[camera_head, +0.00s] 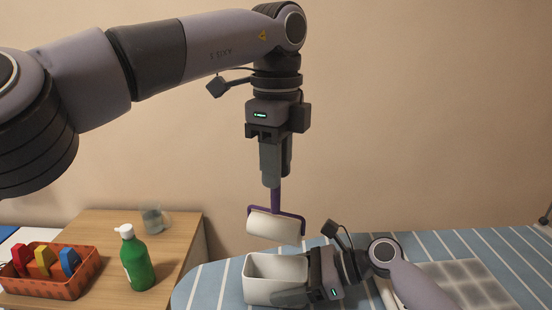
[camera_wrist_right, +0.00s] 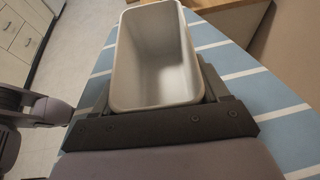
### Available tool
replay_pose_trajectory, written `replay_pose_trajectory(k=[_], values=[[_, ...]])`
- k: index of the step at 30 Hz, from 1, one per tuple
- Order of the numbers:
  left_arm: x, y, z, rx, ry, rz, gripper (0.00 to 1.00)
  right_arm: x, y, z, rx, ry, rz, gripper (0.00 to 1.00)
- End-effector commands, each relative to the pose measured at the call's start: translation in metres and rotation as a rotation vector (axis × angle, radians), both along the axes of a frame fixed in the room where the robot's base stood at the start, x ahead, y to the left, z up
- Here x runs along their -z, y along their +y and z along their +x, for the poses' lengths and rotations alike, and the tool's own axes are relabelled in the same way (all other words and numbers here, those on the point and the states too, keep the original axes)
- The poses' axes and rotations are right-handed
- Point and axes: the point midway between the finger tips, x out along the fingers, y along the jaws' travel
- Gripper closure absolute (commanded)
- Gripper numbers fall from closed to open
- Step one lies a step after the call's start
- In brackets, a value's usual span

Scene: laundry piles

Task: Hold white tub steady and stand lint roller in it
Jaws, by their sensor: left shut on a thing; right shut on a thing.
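The white tub (camera_head: 262,270) stands upright on the blue striped ironing board. My right gripper (camera_head: 290,285) is shut on the tub from its right side. In the right wrist view the tub (camera_wrist_right: 155,60) is empty, with the gripper's fingers (camera_wrist_right: 150,95) along its sides. The lint roller (camera_head: 273,224) has a white roll and a purple handle. It hangs with the roll down, above the tub and apart from it. My left gripper (camera_head: 273,178) is shut on the upper part of the handle, pointing straight down.
The striped board (camera_head: 215,285) has bare room left of the tub. A grey panel (camera_head: 468,285) lies at its right. A wooden table (camera_head: 185,235) at left holds a green bottle (camera_head: 136,262), a clear glass (camera_head: 153,219) and an orange basket (camera_head: 75,283) with colourful items.

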Motion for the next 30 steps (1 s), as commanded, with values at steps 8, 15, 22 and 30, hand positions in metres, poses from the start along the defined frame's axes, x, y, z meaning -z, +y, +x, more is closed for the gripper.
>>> replay_pose_trajectory(k=[8, 15, 22, 30], values=[[0.006, 0.0, 0.0, -0.236, -0.001, -0.002, 1.0, 0.0, 0.0, 0.0, 0.0, 0.0, 0.0, 0.56], [0.013, 0.0, 0.0, -0.27, -0.002, -0.001, 1.0, 0.0, 0.0, 0.0, 0.0, 0.0, 0.0, 0.56], [0.03, 0.0, 0.0, -0.269, -0.001, -0.001, 1.0, 0.0, 0.0, 0.0, 0.0, 0.0, 0.0, 0.56], [0.052, 0.0, 0.0, -0.268, -0.001, 0.0, 1.0, 0.0, 0.0, 0.0, 0.0, 0.0, 0.0, 0.56]])
